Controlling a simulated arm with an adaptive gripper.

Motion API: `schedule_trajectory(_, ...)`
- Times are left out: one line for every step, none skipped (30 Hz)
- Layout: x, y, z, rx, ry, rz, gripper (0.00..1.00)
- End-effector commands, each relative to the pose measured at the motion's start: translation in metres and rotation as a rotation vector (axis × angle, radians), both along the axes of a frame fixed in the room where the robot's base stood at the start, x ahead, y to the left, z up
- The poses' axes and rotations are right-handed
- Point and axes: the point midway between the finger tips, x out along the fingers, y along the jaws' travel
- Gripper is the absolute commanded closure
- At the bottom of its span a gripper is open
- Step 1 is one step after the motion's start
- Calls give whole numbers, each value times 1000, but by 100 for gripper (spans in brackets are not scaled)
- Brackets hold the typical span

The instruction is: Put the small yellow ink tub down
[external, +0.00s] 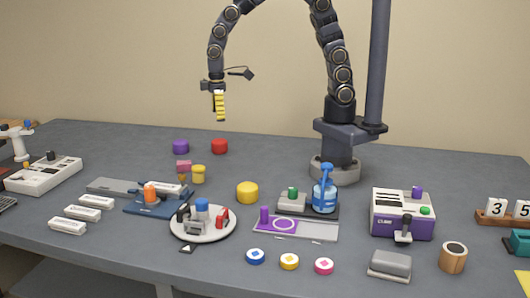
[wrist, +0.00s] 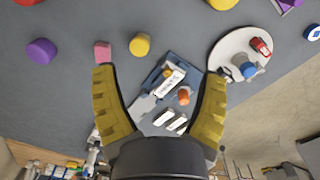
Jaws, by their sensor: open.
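The small yellow ink tub (external: 198,174) stands upright on the grey table, beside a pink block; in the wrist view the tub (wrist: 139,44) shows beyond the fingers, a little left of centre. My gripper (external: 220,105) hangs high above the table, apart from the tub, with its yellow pads pointing down. In the wrist view the two fingers of my gripper (wrist: 157,75) are spread wide with nothing between them. A larger yellow tub (external: 247,192) stands to the right of the small one and is cut by the top edge of the wrist view (wrist: 222,3).
The pink block (external: 183,166) is close to the small tub. Purple (external: 181,147) and red (external: 219,146) tubs stand behind. A blue tray (external: 150,205) and a round white plate (external: 232,223) with several items are in front. The table's back left is clear.

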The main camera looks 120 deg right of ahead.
Motion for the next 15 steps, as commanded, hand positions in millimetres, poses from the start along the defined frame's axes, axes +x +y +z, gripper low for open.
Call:
schedule_trajectory(-13,17,21,-1,-4,17,27)
schedule_trajectory(-24,26,29,5,5,25,27)
schedule_trajectory(-38,38,40,11,15,37,27)
schedule_trajectory(-49,47,48,14,22,47,27)
schedule_trajectory(-60,56,55,18,26,57,27)
schedule_trajectory(-77,67,63,26,39,74,27)
schedule_trajectory(-89,75,70,31,46,87,27)
schedule_trajectory(-101,83,75,34,53,104,27)
schedule_trajectory(-118,92,80,39,64,124,27)
schedule_trajectory(-131,99,84,43,71,141,27)
schedule_trajectory(-143,104,87,44,80,158,27)
schedule_trajectory(-159,111,91,46,89,180,27)
schedule_trajectory(-169,114,93,43,91,196,27)
schedule_trajectory(-179,117,95,41,92,210,27)
schedule_trajectory(-190,120,97,39,99,230,27)
